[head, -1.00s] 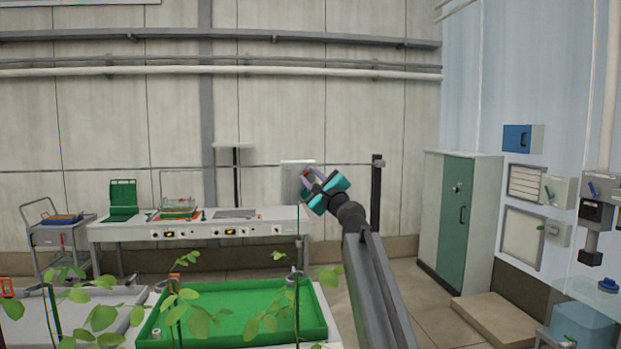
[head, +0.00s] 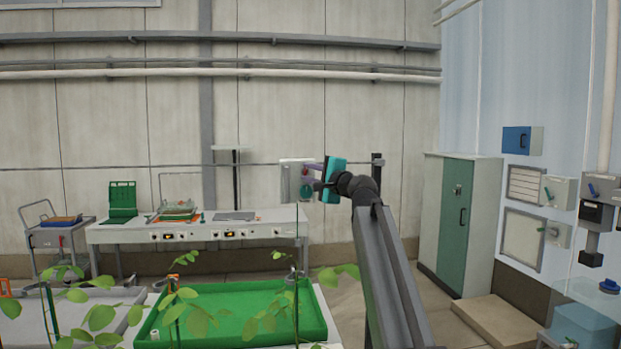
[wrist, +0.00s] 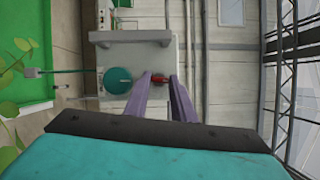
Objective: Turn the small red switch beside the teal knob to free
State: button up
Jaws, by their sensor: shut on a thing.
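The teal knob (wrist: 118,80) is on a pale grey box (wrist: 150,56), left of my fingers in the wrist view. In the head view, the knob (head: 307,191) shows just below my fingers. The small red switch (wrist: 160,79) is between my two purple fingertips beside the knob; the fingers partly hide it. My gripper (wrist: 162,81) is shut on the switch. In the head view, my gripper (head: 306,172) points left against the front of the box (head: 291,172), and the switch is hidden. I cannot read the switch's marked position.
A long white bench (head: 200,233) with trays stands left of the box. A green tray (head: 235,315) and leafy plants are in front, below my arm. A dark post (head: 376,190) rises behind my arm. A green cabinet (head: 458,215) stands to the right.

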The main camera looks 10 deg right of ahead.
jog(key=n, duration=0.1)
jog(key=n+g+b, duration=0.1)
jog(key=n, duration=0.1)
jog(key=n+g+h, duration=0.1)
jog(key=n, duration=0.1)
jog(key=shift+r, duration=0.25)
jog(key=n+g+h+b, duration=0.1)
jog(key=n+h, duration=0.1)
jog(key=n, duration=0.2)
jog(key=shift+a+r, duration=0.1)
jog(key=shift+a, duration=0.05)
dwell(0.4)
jog(key=o, duration=1.1)
jog(key=shift+c, duration=0.2)
jog(key=shift+s+r, duration=0.1)
jog(key=b+v, duration=0.4)
jog(key=v, duration=0.9)
jog(key=shift+s, duration=0.25)
jog(key=shift+r, duration=0.15)
